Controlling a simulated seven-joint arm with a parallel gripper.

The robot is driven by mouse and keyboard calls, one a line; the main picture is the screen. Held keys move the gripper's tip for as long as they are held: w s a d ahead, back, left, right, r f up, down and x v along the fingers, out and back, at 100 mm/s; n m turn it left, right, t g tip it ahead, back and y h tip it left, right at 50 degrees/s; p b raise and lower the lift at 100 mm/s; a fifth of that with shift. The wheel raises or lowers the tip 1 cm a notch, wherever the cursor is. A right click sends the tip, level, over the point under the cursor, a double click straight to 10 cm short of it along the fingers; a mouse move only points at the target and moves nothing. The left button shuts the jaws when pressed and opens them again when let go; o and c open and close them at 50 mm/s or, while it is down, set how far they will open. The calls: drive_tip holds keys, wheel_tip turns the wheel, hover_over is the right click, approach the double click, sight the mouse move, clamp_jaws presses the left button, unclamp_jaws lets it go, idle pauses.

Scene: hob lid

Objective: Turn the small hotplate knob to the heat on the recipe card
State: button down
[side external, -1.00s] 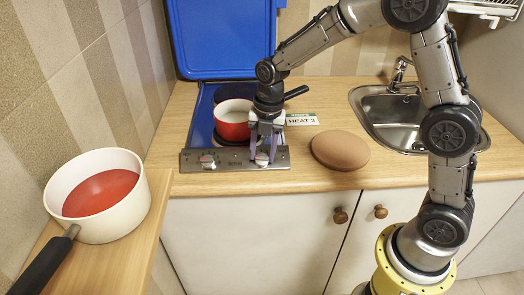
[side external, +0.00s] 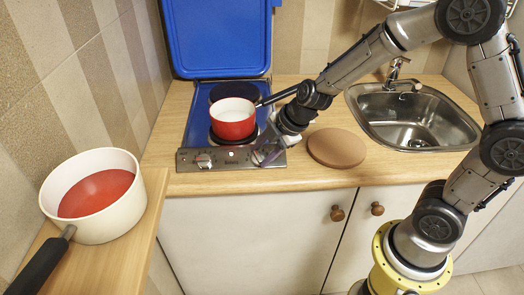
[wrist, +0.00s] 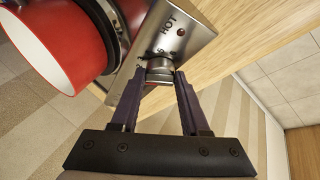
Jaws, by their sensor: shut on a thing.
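The steel control panel (side external: 232,160) runs along the front of the blue hob and carries two knobs. My gripper (wrist: 158,82) is shut on the right-hand knob (wrist: 160,68), with one dark finger on each side. In the side view my gripper (side external: 268,152) leans in from the right and largely covers that knob. The left knob (side external: 203,160) stands free. The wrist view shows the word HOT and some numerals by the gripped knob; its exact setting is unclear. The recipe card is hidden behind my arm now; earlier it read HEAT 3.
A red pot (side external: 233,130) sits on the front hotplate, its handle pointing right near my wrist. The rear hotplate (side external: 219,92) is bare. The blue lid (side external: 218,35) stands open. A brown round board (side external: 337,148) lies right of the panel. A white pan (side external: 118,228) stands at left.

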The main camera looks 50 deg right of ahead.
drive_tip(key=m+t, duration=0.1)
drive_tip(key=m, duration=0.1)
drive_tip(key=m+t+h, duration=0.1)
drive_tip(key=m, duration=0.1)
drive_tip(key=shift+s+a+f, duration=0.1)
drive_tip(key=shift+s, duration=0.1)
drive_tip(key=shift+m, duration=0.4)
drive_tip(key=shift+c, duration=2)
unclamp_jaws()
drive_tip(key=v, duration=0.7)
drive_tip(key=shift+s, duration=0.2)
